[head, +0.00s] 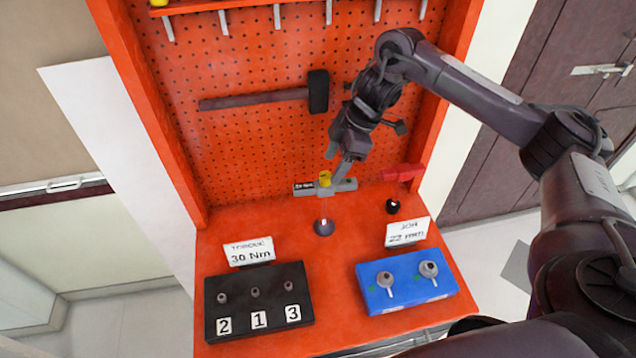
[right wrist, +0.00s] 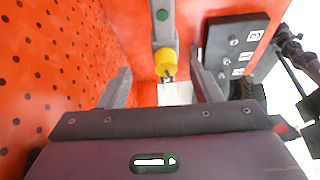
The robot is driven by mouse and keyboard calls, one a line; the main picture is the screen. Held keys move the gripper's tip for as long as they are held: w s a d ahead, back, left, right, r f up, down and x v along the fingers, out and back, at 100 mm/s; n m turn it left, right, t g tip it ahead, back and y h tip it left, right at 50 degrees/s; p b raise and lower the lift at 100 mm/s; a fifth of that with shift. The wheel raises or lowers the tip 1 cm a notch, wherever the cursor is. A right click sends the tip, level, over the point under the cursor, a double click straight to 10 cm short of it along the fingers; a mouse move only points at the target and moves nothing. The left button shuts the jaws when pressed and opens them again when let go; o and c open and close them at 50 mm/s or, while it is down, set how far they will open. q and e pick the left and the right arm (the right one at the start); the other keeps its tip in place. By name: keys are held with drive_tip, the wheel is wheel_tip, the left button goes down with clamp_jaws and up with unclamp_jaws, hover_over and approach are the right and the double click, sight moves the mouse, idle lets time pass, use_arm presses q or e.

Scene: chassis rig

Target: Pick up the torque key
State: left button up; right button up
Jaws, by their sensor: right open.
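The torque key appears to be the grey tool (head: 342,187) with a yellow knob (head: 325,177) at the back of the orange bench, close to the pegboard. A dark label piece (head: 303,188) shows at its left end. My right gripper (head: 345,168) is over it, pointing down, with its jaws apart. In the right wrist view the yellow knob (right wrist: 166,64) lies between the two open fingers (right wrist: 163,80), with the grey bar (right wrist: 162,25) running away beyond it. I cannot tell whether either finger touches it.
A black block (head: 259,326) numbered 2, 1, 3 and a blue block (head: 405,280) with two knobs sit in front. A hammer (head: 255,99) hangs on the pegboard (head: 270,150).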

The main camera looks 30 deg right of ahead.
sight(325, 187)
drive_tip(key=shift+f, duration=0.35)
drive_tip(key=shift+s, duration=0.25)
drive_tip(key=x, duration=0.2)
drive_tip(key=shift+s+a+f+b, duration=0.15)
drive_tip(key=shift+s+f+b, duration=0.1)
drive_tip(key=shift+b, duration=0.1)
drive_tip(key=x, duration=0.2)
drive_tip(key=p+x, duration=0.1)
drive_tip(key=x, duration=0.1)
drive_tip(key=shift+w+f+p, duration=0.1)
drive_tip(key=shift+f+p, duration=0.15)
drive_tip(key=shift+p, duration=0.05)
drive_tip(key=shift+f, duration=0.25)
drive_tip(key=shift+c, duration=0.5)
drive_tip(key=shift+w, duration=0.1)
drive_tip(key=c, duration=1.2)
drive_tip(key=shift+o, duration=0.2)
drive_tip(key=shift+r, duration=0.1)
